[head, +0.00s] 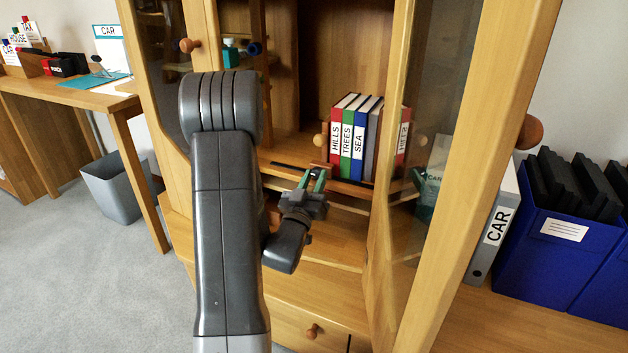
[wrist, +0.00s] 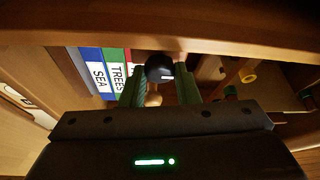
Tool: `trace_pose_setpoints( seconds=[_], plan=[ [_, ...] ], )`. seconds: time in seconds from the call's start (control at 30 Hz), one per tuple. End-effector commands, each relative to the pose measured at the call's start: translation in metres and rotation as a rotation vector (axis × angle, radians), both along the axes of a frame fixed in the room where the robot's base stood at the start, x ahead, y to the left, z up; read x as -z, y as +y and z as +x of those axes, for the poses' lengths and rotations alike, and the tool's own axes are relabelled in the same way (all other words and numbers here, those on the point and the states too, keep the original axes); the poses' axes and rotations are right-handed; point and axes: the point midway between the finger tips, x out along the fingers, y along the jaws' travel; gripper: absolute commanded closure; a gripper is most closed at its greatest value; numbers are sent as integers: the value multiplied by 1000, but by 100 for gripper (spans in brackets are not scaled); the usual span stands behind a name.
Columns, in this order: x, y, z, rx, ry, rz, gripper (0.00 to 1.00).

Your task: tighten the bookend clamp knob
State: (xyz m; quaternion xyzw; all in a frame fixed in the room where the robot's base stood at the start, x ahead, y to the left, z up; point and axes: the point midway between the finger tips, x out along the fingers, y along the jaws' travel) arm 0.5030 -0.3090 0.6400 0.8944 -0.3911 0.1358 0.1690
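The clamp knob is a round black knob (wrist: 158,68) with a white mark, in the middle of the wrist view. It sits near the shelf's front edge, close to the row of books. My gripper (wrist: 160,80) has two green fingers that stand apart, with the knob between their tips, closer to the left finger. A gap shows on the right, so I see no grip on it. In the head view my gripper (head: 312,177) reaches to the shelf edge left of and below the books (head: 357,140). The bookend's body is hard to make out.
The cabinet's open glass door (head: 480,150) stands right of my arm, with a wooden knob (head: 530,131) on its edge. A blue bin (head: 560,240) and a CAR binder (head: 492,240) are beyond it. A desk (head: 85,98) and grey wastebasket (head: 112,190) stand left.

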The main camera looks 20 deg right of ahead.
Motion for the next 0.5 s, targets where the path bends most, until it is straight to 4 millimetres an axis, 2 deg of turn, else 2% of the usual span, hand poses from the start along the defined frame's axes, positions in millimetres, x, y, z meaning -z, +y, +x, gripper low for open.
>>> trace_pose_setpoints(
  seconds=[0.03,0.1,0.5],
  plan=[
    [0,0,0,0,0,0,85],
    [0,0,0,0,0,0,94],
    [0,1,1,-1,-63,53,94]
  ],
)
